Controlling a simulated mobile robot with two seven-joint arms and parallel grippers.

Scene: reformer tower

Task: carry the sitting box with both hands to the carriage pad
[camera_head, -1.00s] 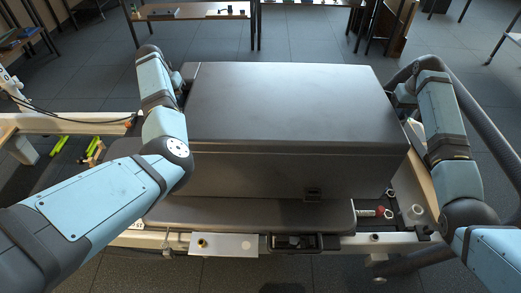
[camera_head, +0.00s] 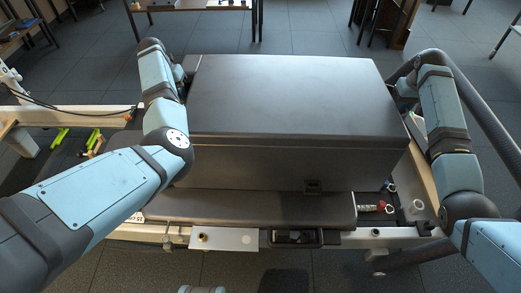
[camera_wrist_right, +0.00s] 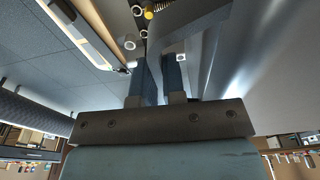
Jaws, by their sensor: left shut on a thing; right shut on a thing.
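The sitting box (camera_head: 285,95), large, dark grey and closed, lies lengthwise across the middle of the head view. It is over the carriage pad (camera_head: 260,208), whose dark padded front edge shows below it. I cannot tell whether the box touches the pad. My left gripper (camera_head: 187,76) is at the box's left end, its fingers mostly hidden by my wrist. My right gripper (camera_head: 405,90) is at the right end. In the right wrist view, the right fingers (camera_wrist_right: 160,78) are shut on a part at the box's grey end (camera_wrist_right: 245,65).
A metal rail with a white plate (camera_head: 224,239) runs in front of the pad. A red-ended spring part (camera_head: 377,206) and a pale ring (camera_head: 417,207) sit at the frame's right. A dark curved tube (camera_head: 485,125) runs beyond my right arm. Tables stand at the back.

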